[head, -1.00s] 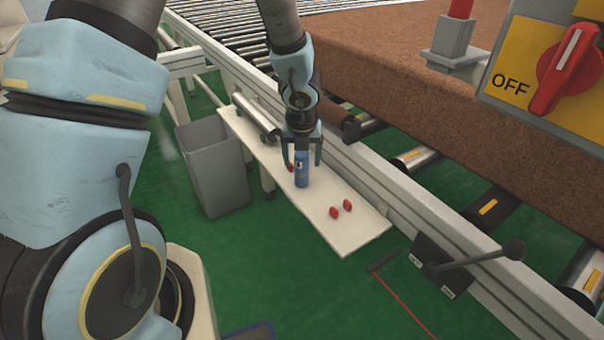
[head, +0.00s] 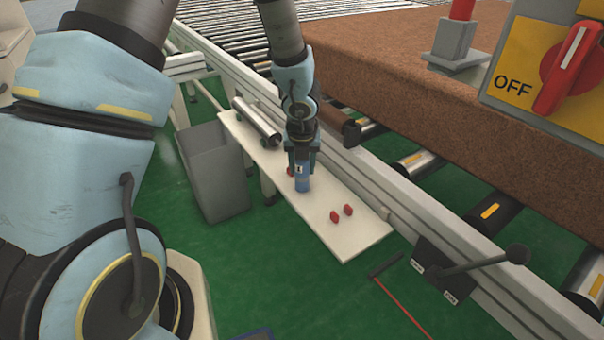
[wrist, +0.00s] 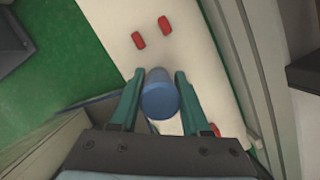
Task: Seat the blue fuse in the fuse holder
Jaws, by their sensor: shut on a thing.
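The blue fuse (head: 302,184) is a cylinder standing upright on the white shelf (head: 352,241). My gripper (head: 302,170) comes down from above and is shut on its upper part. In the wrist view, the fuse's round top (wrist: 160,98) sits between the two green fingers of my gripper (wrist: 160,88). Two small red pieces (head: 341,213) stand side by side near the shelf's front end and show again in the wrist view (wrist: 152,32). Another red piece (head: 290,171) is partly hidden beside the gripper. I cannot tell for certain which part is the fuse holder.
A silver cylinder (head: 257,122) lies at the shelf's far end. A grey bin (head: 213,172) stands left of the shelf. The shelf between fuse and red pieces is clear.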

